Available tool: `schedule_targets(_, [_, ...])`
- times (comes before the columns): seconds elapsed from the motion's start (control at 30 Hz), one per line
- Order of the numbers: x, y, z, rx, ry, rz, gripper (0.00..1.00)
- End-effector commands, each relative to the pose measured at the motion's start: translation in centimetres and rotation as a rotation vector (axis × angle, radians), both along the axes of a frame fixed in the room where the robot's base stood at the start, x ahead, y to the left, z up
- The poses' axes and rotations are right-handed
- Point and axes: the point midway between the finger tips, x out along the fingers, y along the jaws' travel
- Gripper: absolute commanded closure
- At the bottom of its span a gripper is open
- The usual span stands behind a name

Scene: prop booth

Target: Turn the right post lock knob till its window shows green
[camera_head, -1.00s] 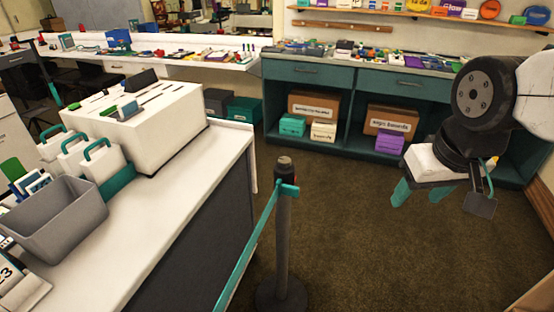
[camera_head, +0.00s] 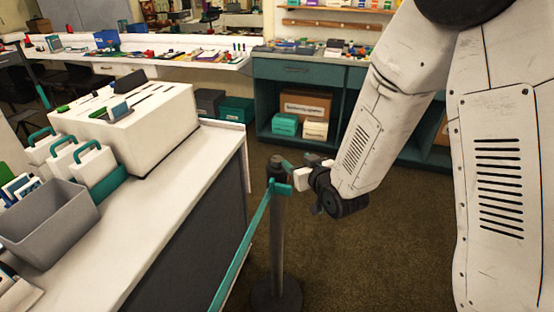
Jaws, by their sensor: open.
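The post (camera_head: 277,235) stands upright on the brown carpet at the middle, with a teal belt (camera_head: 240,250) running from its head down to the lower left. Its dark top, the lock knob (camera_head: 277,160), shows at the post's head. The knob's window and its colour cannot be made out. One finger shows close to the knob; the other is mostly hidden. I cannot tell whether the fingers touch the knob.
A white counter (camera_head: 150,225) with a grey bin (camera_head: 48,225), white carriers and a slotted white box (camera_head: 140,125) stands on the left, close to the post. A teal cabinet (camera_head: 300,72) with boxes is at the back. Carpet is clear between post and cabinet.

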Motion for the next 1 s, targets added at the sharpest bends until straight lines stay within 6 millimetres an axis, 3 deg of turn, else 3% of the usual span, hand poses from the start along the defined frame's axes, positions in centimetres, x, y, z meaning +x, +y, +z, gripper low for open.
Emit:
schedule_targets(0.03, [-0.1,0.7,-1.1,0.016,-0.032,0.017,0.44])
schedule_targets(0.13, [-0.4,1.7,-2.0,0.051,-0.105,0.040,0.44])
schedule_targets(0.43, [-0.8,2.9,-2.8,0.104,-0.208,0.069,0.44])
schedule_targets(0.8, [4.2,5.0,-2.8,0.104,-0.212,0.068,0.44])
schedule_targets(1.0, [5.8,5.7,-2.8,0.104,-0.210,0.068,0.44])
